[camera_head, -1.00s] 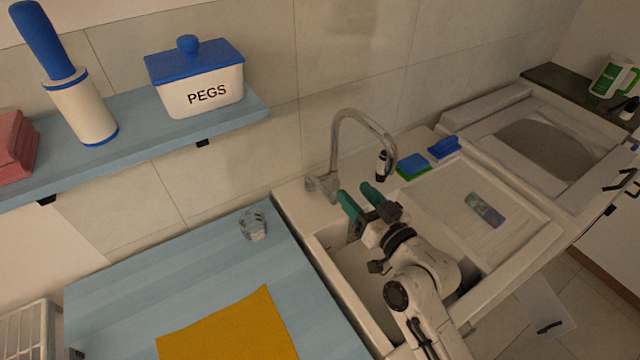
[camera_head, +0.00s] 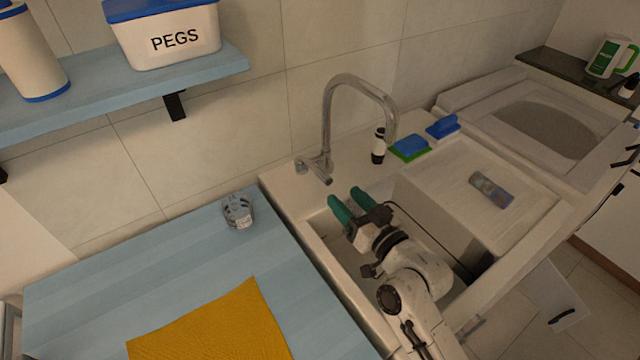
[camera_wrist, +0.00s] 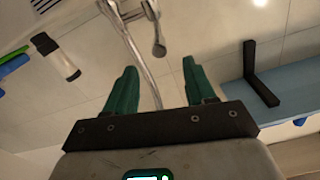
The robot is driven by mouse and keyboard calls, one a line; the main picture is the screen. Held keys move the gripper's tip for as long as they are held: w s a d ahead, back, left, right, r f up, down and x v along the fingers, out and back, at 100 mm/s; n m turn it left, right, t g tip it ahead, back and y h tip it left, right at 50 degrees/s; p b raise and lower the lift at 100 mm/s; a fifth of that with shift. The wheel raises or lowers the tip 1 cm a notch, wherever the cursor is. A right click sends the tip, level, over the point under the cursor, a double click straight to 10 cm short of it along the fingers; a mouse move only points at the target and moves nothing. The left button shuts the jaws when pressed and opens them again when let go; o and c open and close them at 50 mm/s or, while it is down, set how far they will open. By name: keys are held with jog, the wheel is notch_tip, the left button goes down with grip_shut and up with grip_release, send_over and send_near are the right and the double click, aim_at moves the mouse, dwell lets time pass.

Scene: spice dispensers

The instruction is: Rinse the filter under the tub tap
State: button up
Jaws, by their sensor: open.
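The tub tap (camera_head: 327,130) is a tall chrome gooseneck at the back of the white tub (camera_head: 312,238); no water stream can be made out. It also shows above my fingers in the wrist view (camera_wrist: 141,66). My gripper (camera_head: 346,197), with two green fingers, is over the tub's back left part, below and in front of the tap. Its fingers are apart and nothing shows between them in the wrist view (camera_wrist: 160,75). A small grey, partly clear cup-like thing (camera_head: 238,213) stands on the blue counter left of the tub; I cannot tell whether it is the filter.
A small packet (camera_head: 490,189) lies on the drainboard. A yellow cloth (camera_head: 215,325) lies on the blue counter (camera_head: 130,275). A shelf overhangs at upper left.

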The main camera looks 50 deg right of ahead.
aim_at(320, 171)
jog(key=p+x, duration=0.1)
jog(key=x, duration=0.4)
jog(key=p+x, duration=0.2)
jog(key=x, duration=0.3)
jog(key=shift+w+d+f, duration=0.1)
jog(key=shift+w+f, duration=0.15)
jog(key=shift+w, duration=0.15)
jog(key=shift+c, duration=0.3)
grip_shut()
